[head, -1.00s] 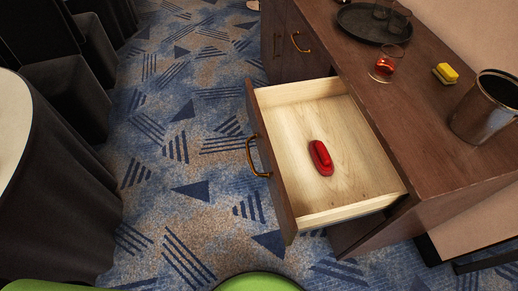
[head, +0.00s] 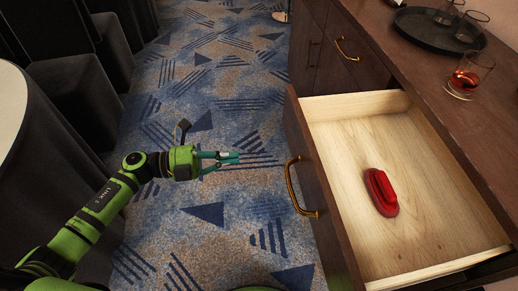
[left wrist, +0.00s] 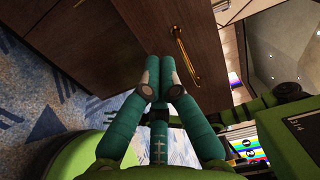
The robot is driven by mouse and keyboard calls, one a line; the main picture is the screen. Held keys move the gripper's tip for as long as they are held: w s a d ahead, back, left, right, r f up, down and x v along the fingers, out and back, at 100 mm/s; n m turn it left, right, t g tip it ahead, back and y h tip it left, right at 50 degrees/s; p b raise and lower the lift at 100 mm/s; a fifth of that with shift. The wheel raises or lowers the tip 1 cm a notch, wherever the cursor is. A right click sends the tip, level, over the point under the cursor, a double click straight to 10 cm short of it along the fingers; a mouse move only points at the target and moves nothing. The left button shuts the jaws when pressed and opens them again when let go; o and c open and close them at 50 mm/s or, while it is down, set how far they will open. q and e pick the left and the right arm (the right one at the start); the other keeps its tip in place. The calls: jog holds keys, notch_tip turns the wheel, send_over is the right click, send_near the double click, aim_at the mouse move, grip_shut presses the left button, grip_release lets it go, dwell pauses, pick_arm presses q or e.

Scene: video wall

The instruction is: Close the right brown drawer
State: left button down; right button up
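The right brown drawer (head: 455,230) is pulled out from the dark wood cabinet, showing its pale interior. A red object (head: 380,192) lies inside it. The drawer front (head: 322,200) carries a curved brass handle (head: 296,188), which also shows in the left wrist view (left wrist: 186,57). My left gripper (head: 238,158) is above the carpet, left of the handle and apart from it in the head view. In the left wrist view its teal fingers (left wrist: 160,68) point toward the drawer front with their tips together, empty.
The cabinet top holds a black round tray (head: 440,28) with glasses and a glass of red drink (head: 463,80). A closed front with a brass handle (head: 347,50) is beyond the drawer. Dark-draped seats and a round table (head: 12,105) stand left. Carpet between is clear.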

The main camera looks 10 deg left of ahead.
aim_at(296, 149)
pick_arm(q)
jog(key=p+x, duration=0.1)
jog(key=x, duration=1.2)
jog(key=shift+d+p, duration=0.25)
jog(key=shift+p, duration=0.1)
pick_arm(e)
jog(key=shift+g, duration=0.6)
jog(key=s, duration=0.4)
jog(key=shift+s+d+r, duration=0.25)
jog(key=shift+s, duration=0.05)
pick_arm(q)
jog(key=shift+w, duration=0.1)
